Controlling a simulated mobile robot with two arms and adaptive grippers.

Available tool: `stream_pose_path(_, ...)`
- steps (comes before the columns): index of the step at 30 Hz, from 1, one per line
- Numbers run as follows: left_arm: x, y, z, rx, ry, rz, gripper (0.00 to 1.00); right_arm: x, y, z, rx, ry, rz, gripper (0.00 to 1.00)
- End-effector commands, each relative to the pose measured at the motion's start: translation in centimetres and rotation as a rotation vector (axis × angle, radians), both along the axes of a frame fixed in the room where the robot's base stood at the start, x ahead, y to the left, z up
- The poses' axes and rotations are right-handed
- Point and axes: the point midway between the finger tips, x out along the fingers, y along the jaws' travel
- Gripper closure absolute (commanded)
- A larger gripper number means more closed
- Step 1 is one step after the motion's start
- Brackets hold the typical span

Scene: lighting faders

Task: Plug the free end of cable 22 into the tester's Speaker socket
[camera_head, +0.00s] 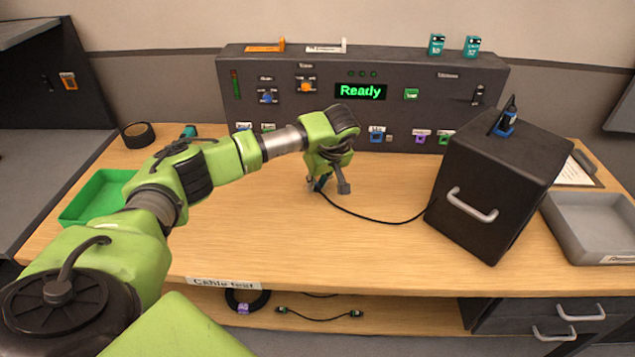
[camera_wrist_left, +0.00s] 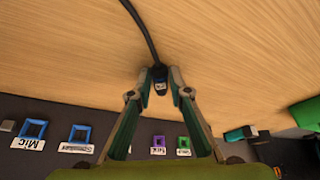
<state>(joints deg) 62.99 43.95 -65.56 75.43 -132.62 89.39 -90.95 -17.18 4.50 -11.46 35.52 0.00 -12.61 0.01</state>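My left gripper (camera_head: 328,186) is low over the table, in front of the tester (camera_head: 235,75). The cable runs right to the black box (camera_head: 490,185). The blue-framed Speaker socket (camera_wrist_left: 79,133) shows in the left wrist view beside the Mic socket (camera_wrist_left: 33,129), apart from the plug. In the head view my left gripper hides it. My right gripper is not in view.
The tester's display (camera_head: 360,91) reads Ready. A green tray (camera_head: 98,198) and black tape roll (camera_head: 138,134) are at left. A grey tray (camera_head: 590,225) is at right. Other cables (camera_head: 320,317) lie on the lower shelf. The table's middle front is clear.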

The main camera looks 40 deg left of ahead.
Motion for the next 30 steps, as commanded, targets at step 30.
stream_pose_path(30,0.0,0.0,5.0,0.0,0.0,0.0,1.0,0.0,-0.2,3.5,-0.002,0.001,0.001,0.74)
